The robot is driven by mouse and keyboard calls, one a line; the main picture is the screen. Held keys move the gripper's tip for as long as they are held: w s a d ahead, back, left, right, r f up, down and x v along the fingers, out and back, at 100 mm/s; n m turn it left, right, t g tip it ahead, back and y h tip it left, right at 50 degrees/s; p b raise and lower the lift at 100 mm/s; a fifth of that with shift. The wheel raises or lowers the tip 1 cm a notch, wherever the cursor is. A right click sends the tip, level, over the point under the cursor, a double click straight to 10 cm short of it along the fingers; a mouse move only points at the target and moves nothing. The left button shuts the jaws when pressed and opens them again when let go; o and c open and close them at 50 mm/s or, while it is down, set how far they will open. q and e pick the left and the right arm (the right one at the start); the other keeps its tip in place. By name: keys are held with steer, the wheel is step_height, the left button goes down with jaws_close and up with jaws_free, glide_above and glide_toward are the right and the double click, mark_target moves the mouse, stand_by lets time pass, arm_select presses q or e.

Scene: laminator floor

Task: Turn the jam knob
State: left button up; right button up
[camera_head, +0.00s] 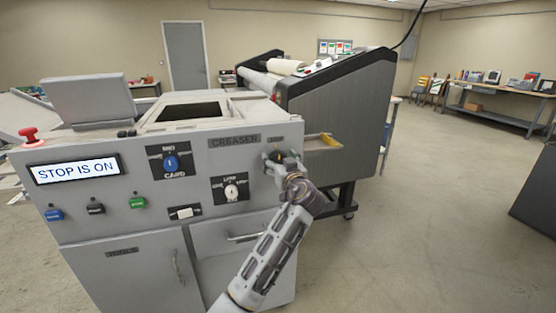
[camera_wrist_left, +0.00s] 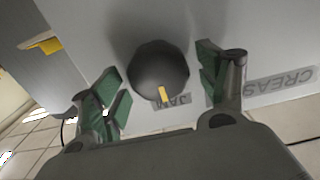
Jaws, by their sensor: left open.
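The jam knob (camera_wrist_left: 158,72) is a dark round knob with a yellow pointer mark, on the machine's grey front panel. In the left wrist view a "JAM" label (camera_wrist_left: 180,100) shows beside it, upside down. My left gripper (camera_wrist_left: 160,82) is open, with one green-padded finger on each side of the knob; I cannot tell whether either pad touches it. In the head view my left gripper (camera_head: 282,160) is at the panel's upper right corner and mostly covers the knob. My right gripper is not in view.
The creaser panel (camera_head: 110,222) also carries a blue card knob (camera_head: 170,162), a white-capped knob (camera_head: 231,191), coloured buttons, a red stop button (camera_head: 30,136) and a display reading "STOP IS ON" (camera_head: 77,170). A large laminator (camera_head: 335,110) stands behind.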

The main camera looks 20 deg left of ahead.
arm_select(q)
steer(key=c, duration=0.9)
steer(key=shift+c, duration=0.4)
